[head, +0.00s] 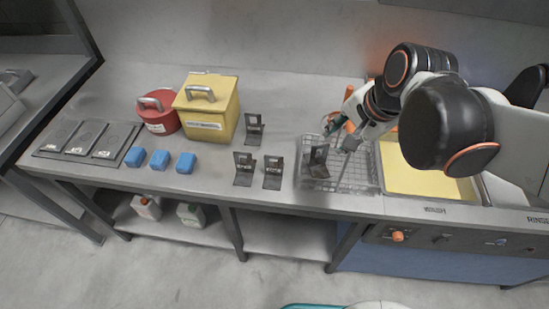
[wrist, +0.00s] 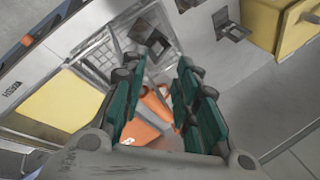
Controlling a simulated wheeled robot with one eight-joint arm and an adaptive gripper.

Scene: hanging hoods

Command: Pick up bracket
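Dark angled brackets stand on the grey counter: one at the back (head: 254,128), one in front of it (head: 244,168), and one beside that (head: 273,172). Another dark bracket (head: 318,160) stands in the wire basket (head: 357,178), at its left side. My gripper (head: 340,134) is above the back part of the basket, behind and right of that bracket, apart from it. In the wrist view my gripper (wrist: 158,72) has its teal fingers spread with a gap, holding nothing. A dark bracket (wrist: 152,42) shows just beyond the fingertips, partly hidden; another (wrist: 230,26) stands on the counter.
A yellow-filled sink (head: 420,180) lies right of the basket. An orange object (wrist: 146,134) shows behind the fingers, partly hidden. A yellow lidded box (head: 208,108), a red pot (head: 159,114) and blue blocks (head: 160,160) are left. Bare counter lies around the loose brackets.

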